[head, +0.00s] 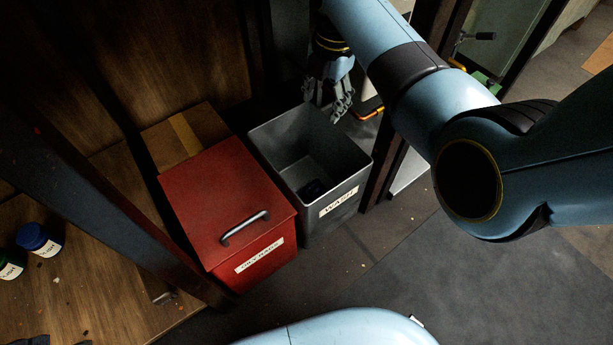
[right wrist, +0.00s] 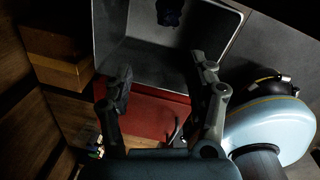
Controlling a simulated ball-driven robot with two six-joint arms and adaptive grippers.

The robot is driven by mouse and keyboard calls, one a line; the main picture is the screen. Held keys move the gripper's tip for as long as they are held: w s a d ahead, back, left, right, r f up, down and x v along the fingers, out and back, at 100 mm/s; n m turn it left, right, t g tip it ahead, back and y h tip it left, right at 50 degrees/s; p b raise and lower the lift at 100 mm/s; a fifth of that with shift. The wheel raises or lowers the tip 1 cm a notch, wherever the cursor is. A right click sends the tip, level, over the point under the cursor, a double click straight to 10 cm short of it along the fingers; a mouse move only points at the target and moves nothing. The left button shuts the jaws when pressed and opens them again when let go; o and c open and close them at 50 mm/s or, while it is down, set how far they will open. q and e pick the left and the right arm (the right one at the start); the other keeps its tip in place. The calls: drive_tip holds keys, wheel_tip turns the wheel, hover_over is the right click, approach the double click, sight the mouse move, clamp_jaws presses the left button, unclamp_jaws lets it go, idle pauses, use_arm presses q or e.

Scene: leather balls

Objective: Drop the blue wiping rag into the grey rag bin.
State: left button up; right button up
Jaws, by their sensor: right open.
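The grey rag bin (head: 350,150), with a label that seems to read WASH, stands open on the floor. A small dark blue rag (head: 313,188) lies on the bin's floor. In the right wrist view the rag (right wrist: 169,12) shows at the top edge, inside the bin (right wrist: 118,30). My right gripper (head: 331,98) is over the bin's far rim, its fingers pointing down. In the right wrist view its fingers (right wrist: 162,78) are spread with nothing between them. My left gripper is not in view.
A red lidded bin (head: 215,195) with a metal handle and a label stands left of the grey bin. A cardboard box (head: 185,135) is behind it. Jars with blue (head: 38,240) and green lids stand on wood at left. A dark post is right of the grey bin.

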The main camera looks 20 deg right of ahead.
wheel_tip(320, 180, up, 6)
drive_tip(key=shift+s+d+r, duration=0.15)
drive_tip(key=shift+s+r, duration=0.05)
drive_tip(key=shift+s, duration=0.05)
idle(0.4)
